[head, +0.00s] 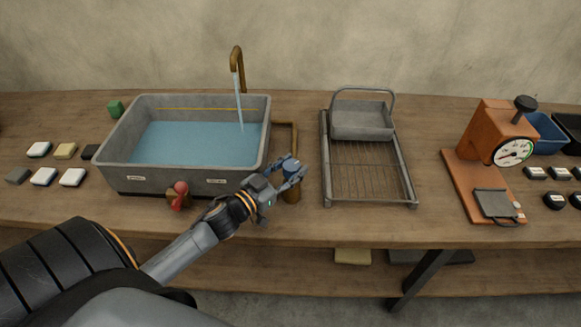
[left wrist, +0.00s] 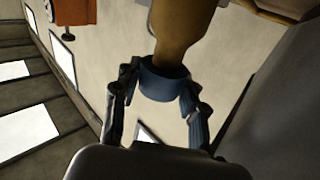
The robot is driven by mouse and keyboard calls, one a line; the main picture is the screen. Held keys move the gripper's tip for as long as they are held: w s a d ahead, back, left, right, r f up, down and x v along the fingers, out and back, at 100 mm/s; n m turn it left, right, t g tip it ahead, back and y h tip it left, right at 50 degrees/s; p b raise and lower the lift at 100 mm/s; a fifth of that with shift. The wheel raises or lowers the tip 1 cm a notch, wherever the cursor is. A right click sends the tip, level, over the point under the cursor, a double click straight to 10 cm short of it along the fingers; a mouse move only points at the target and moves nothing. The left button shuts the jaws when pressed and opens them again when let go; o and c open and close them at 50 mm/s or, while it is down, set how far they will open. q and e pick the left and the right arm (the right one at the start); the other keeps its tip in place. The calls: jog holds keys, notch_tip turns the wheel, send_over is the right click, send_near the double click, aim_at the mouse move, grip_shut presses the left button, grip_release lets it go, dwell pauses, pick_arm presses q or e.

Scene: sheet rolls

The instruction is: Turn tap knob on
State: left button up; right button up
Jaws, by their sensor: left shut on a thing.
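The tap knob (head: 290,167) is a small blue cap on a brass post to the right of the grey sink (head: 115,140). My left gripper (head: 291,173) is shut on the knob. In the left wrist view the blue knob (left wrist: 163,84) sits between the two fingers of my left gripper (left wrist: 160,100), with the brass post behind it. A brass spout (head: 237,60) curves over the sink, and a stream of water (head: 240,105) runs from it into the blue water (head: 190,143). My right gripper is not in view.
A red-knobbed valve (head: 180,190) stands at the sink's front, close to my left forearm. A metal rack with a grey tray (head: 362,121) is right of the knob. An orange scale (head: 490,135) stands farther right. Several small blocks lie left of the sink.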

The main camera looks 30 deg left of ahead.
aim_at(291, 165)
pick_arm(q)
jog(key=o, duration=1.2)
jog(key=shift+w, duration=0.1)
jog(key=shift+c, duration=0.2)
notch_tip(291, 165, up, 10)
